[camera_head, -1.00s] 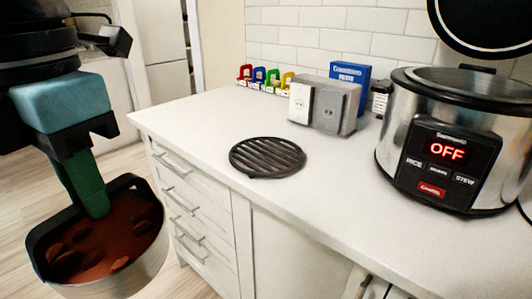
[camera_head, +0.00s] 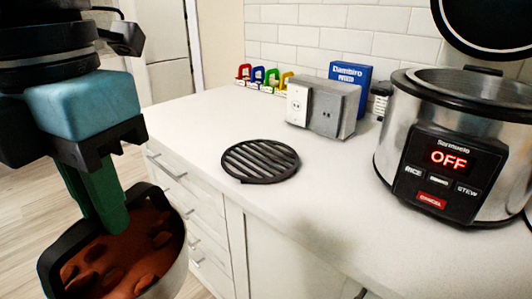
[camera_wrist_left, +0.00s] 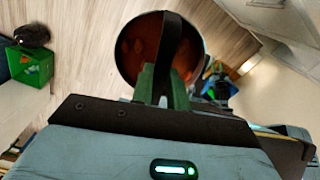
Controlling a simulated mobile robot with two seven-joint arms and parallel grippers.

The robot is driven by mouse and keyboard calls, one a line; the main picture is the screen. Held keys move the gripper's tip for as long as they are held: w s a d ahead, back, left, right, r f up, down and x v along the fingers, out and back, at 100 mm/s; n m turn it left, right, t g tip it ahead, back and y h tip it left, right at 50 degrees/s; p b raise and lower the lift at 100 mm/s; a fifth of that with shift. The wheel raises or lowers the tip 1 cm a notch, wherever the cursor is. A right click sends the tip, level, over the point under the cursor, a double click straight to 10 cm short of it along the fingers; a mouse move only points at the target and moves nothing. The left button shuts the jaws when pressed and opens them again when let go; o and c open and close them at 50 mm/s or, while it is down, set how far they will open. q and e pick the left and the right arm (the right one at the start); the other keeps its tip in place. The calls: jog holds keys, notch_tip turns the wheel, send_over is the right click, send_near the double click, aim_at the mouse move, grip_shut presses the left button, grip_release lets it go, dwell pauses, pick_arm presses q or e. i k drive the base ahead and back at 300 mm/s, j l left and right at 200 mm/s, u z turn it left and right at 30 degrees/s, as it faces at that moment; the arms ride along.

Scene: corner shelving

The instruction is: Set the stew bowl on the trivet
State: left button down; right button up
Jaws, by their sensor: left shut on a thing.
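The stew bowl (camera_head: 120,262) is a metal pot with a dark rim, filled with reddish-brown stew with chunks. It hangs in front of the counter's left edge, at the lower left of the head view. My left gripper (camera_head: 112,222) is shut on the bowl's dark handle, with its green fingers pointing down. The bowl also shows in the left wrist view (camera_wrist_left: 133,48), with the handle arching across it. The trivet (camera_head: 260,161) is a round black slatted grate lying flat on the white counter, to the right of the bowl and apart from it. My right gripper is not seen.
A rice cooker (camera_head: 445,150) reading OFF stands on the counter (camera_head: 300,215) at right. A grey outlet box (camera_head: 322,108), a blue box (camera_head: 350,82) and several coloured clips (camera_head: 258,76) stand by the tiled wall. The counter around the trivet is clear. Drawers (camera_head: 185,205) face the front.

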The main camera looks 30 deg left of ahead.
aim_at(259, 157)
jog(key=i+l, duration=0.2)
jog(key=i, duration=0.2)
jog(key=i+l, duration=0.15)
jog(key=i, duration=0.3)
